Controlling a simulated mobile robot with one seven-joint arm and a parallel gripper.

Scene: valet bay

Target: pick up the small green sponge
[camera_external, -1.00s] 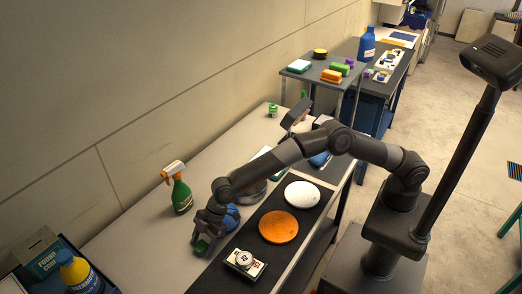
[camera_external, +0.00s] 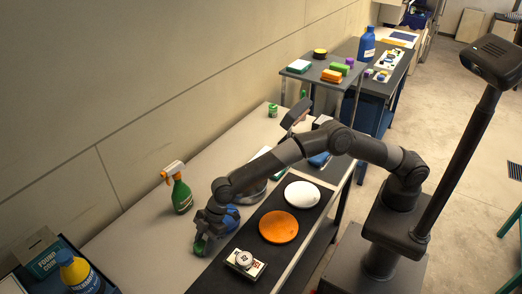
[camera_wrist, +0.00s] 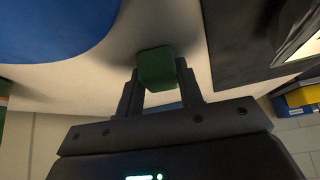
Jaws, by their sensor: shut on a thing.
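The small green sponge (camera_wrist: 157,68) shows between the two fingers of my gripper (camera_wrist: 158,92) in the wrist view. The fingers are shut on it, one on each side. In the external view my gripper (camera_external: 202,242) is low over the light bench, left of the dark mat. The green sponge (camera_external: 200,247) shows there partly, mostly covered by the fingers. I cannot tell whether the sponge still touches the bench.
A blue round thing (camera_external: 231,217) is close beside my gripper. A green spray bottle (camera_external: 181,195) stands behind it. The dark mat (camera_external: 215,279) holds an orange disc (camera_external: 278,227), a white disc (camera_external: 301,194) and a small boxed item (camera_external: 246,263). Bare bench lies left of my gripper.

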